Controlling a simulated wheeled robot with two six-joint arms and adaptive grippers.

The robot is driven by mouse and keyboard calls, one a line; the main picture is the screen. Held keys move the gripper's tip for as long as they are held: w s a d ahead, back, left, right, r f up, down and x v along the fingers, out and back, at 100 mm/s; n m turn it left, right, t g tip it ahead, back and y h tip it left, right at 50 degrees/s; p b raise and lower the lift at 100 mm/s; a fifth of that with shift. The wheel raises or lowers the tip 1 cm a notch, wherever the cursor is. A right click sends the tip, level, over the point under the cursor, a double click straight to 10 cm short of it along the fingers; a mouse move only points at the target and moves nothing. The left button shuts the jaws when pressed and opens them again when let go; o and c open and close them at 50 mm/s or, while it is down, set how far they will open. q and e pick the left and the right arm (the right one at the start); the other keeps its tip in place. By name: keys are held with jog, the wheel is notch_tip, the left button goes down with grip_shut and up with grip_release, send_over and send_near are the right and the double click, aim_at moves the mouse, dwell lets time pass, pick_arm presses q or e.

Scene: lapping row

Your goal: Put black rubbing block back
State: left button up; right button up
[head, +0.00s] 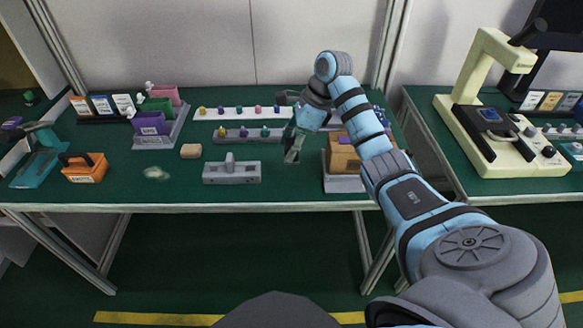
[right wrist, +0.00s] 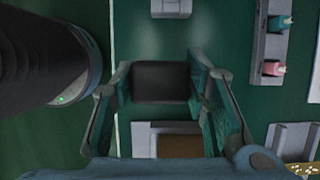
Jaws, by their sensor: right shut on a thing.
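My right gripper (head: 292,150) hangs above the green bench, between the low grey fixture and the grey stand with the brown block. In the right wrist view its fingers (right wrist: 160,85) are shut on the black rubbing block (right wrist: 160,82), a dark rectangular piece. The block is hard to make out in the head view. Below it in the right wrist view is a grey stand (right wrist: 141,136) with a brown block (right wrist: 180,146); they also show in the head view, the stand (head: 345,184) and the brown block (head: 342,160). My left gripper is not in view.
A low grey fixture (head: 231,174) stands left of my gripper. Behind are racks of small coloured pegs (head: 240,112). A tan block (head: 190,151), an orange carrier (head: 84,168) and coloured bins (head: 150,123) are further left. A cream microscope-like device (head: 480,120) stands right.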

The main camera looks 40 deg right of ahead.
notch_tip(320, 180, down, 8)
jog(key=shift+r+b, duration=0.15)
jog(key=shift+b, duration=0.3)
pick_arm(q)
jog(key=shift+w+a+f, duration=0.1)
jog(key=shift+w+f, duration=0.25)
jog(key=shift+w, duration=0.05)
pick_arm(e)
jog(key=shift+f, duration=0.35)
jog(key=shift+f, duration=0.1)
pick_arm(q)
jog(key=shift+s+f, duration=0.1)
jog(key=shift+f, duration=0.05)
pick_arm(e)
jog(key=o, duration=1)
pick_arm(q)
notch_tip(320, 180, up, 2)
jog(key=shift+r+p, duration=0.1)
jog(key=shift+p, duration=0.9)
pick_arm(e)
jog(key=v, duration=1.2)
